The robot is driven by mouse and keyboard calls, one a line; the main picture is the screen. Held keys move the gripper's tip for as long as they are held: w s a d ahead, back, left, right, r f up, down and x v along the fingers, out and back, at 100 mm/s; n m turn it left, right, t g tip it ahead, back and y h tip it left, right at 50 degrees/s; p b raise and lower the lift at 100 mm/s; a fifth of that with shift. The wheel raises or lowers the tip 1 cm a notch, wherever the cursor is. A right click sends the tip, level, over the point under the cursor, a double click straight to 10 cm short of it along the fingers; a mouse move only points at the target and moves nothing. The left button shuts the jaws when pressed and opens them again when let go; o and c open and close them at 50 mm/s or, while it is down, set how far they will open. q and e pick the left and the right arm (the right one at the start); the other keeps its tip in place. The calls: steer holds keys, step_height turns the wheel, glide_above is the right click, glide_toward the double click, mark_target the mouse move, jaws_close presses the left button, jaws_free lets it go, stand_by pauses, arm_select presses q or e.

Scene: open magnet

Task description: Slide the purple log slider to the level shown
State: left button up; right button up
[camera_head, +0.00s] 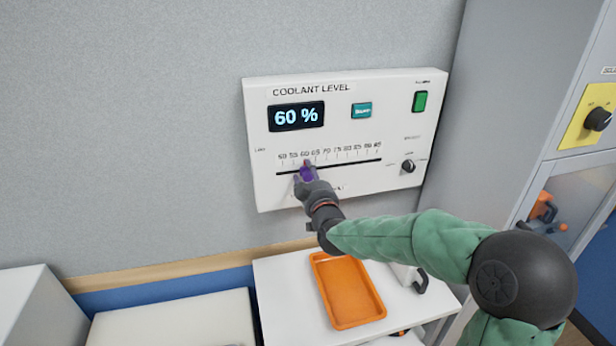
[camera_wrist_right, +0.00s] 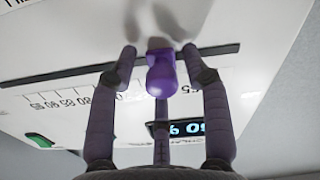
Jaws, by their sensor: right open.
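The white coolant level panel (camera_head: 350,105) hangs on the grey wall, and its display (camera_head: 297,116) reads 60 %. The purple slider (camera_head: 307,172) sits on the black slot (camera_head: 345,164), near the 60 mark at the left part of the scale. It also shows in the right wrist view (camera_wrist_right: 161,75), upside down. My right gripper (camera_head: 305,180) is at the slider. In the right wrist view its fingers (camera_wrist_right: 160,68) stand open on both sides of the slider, with a gap visible on each side. My left gripper is not in view.
The panel also has a teal button (camera_head: 361,110), a green switch (camera_head: 420,101) and a black knob (camera_head: 408,166). Below, an orange tray (camera_head: 374,300) lies on a white surface (camera_head: 283,300). A grey cabinet (camera_head: 505,90) with a yellow knob plate (camera_head: 590,120) stands at the right.

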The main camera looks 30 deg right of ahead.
steer(key=v, duration=1.2)
stand_by(0.5)
